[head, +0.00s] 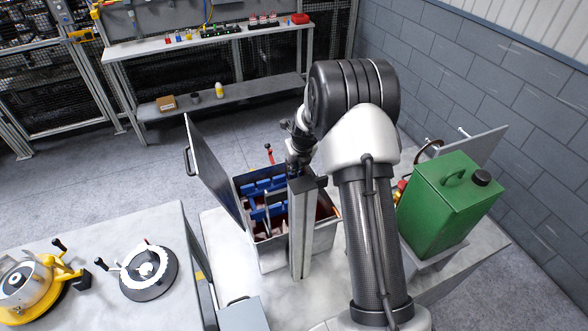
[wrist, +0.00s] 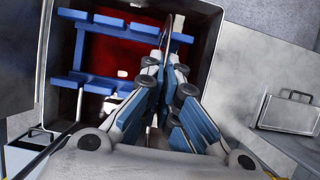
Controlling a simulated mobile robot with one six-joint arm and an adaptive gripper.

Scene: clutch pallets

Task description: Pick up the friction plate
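The friction plate (wrist: 167,32) shows in the wrist view as a thin dark disc, nearly edge-on, at the tips of my gripper (wrist: 165,66). The two fingers with blue pads are close together, one on each side of the plate, and look shut on it. Its lower part is hidden between the fingers. The plate is over or inside an open metal box (wrist: 205,55) with blue slotted racks (wrist: 100,85) and a red interior. In the head view the box (head: 270,256) stands below my wrist, and my arm hides the gripper's tips.
The box's lid (head: 213,172) stands open on the left. A green canister (head: 440,210) stands to the right of my arm. At lower left, a table holds a yellow-rimmed housing (head: 30,283) and a dark round fixture with a white ring (head: 150,270). A workbench (head: 210,42) stands behind.

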